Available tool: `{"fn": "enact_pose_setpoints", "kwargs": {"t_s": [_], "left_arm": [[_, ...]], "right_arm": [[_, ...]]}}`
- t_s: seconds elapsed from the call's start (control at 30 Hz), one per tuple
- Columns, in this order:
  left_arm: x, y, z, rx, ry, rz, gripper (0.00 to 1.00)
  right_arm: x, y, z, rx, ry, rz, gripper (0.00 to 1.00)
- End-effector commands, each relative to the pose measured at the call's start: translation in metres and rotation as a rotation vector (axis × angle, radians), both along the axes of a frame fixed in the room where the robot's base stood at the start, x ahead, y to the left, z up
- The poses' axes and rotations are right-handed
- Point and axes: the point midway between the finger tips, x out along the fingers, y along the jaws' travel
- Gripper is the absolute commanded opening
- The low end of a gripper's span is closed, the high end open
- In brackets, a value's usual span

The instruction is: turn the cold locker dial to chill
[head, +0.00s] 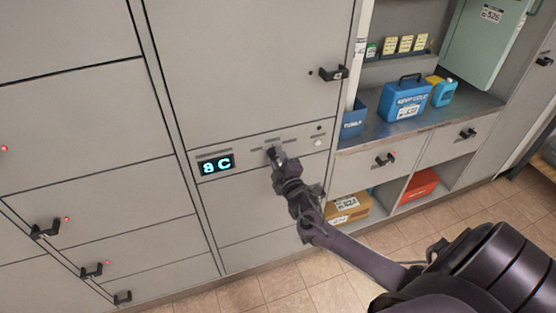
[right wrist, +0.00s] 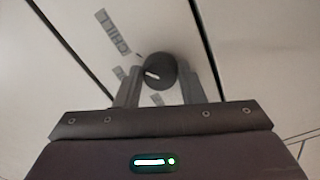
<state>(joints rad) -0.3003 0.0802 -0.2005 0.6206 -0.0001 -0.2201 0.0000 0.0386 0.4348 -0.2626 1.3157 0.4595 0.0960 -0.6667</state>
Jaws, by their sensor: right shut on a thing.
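The cold locker (head: 250,60) is a tall grey cabinet with a control strip across its front. A display (head: 216,165) on the strip reads "8 C" in light blue. The dark round dial (right wrist: 160,72) with a white pointer mark shows in the right wrist view, between my fingers. A label reading "CHILL" (right wrist: 113,34) is at the dial's upper left; other labels are too small or hidden to read. My right gripper (head: 274,155) is shut on the dial, and it also shows in the right wrist view (right wrist: 158,88). In the head view the gripper largely hides the dial. My left gripper is not in view.
A white button (head: 318,143) sits right of the dial. A black door handle (head: 333,73) is above. To the right, a metal counter (head: 440,115) holds a blue cooler box (head: 405,102). A cardboard box (head: 348,209) and a red box (head: 419,188) lie in cubbies below.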

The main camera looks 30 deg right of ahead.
Motion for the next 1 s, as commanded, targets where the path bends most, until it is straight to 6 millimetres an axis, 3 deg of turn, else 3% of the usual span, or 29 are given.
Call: {"fn": "enact_pose_setpoints", "kwargs": {"t_s": [0.33,0.87,0.9,1.0], "left_arm": [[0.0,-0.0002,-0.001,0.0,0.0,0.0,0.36],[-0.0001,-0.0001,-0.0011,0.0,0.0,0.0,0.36],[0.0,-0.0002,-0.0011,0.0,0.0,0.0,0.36],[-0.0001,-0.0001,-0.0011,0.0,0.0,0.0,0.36]], "right_arm": [[-0.0004,-0.0004,-0.0012,0.137,-0.032,-0.002,0.13],[-0.0003,0.0001,-0.0015,0.162,-0.038,-0.001,0.13],[-0.0003,0.0001,-0.0015,0.162,-0.038,-0.001,0.37],[-0.0003,0.0001,-0.0014,0.161,-0.037,-0.001,0.5]]}}
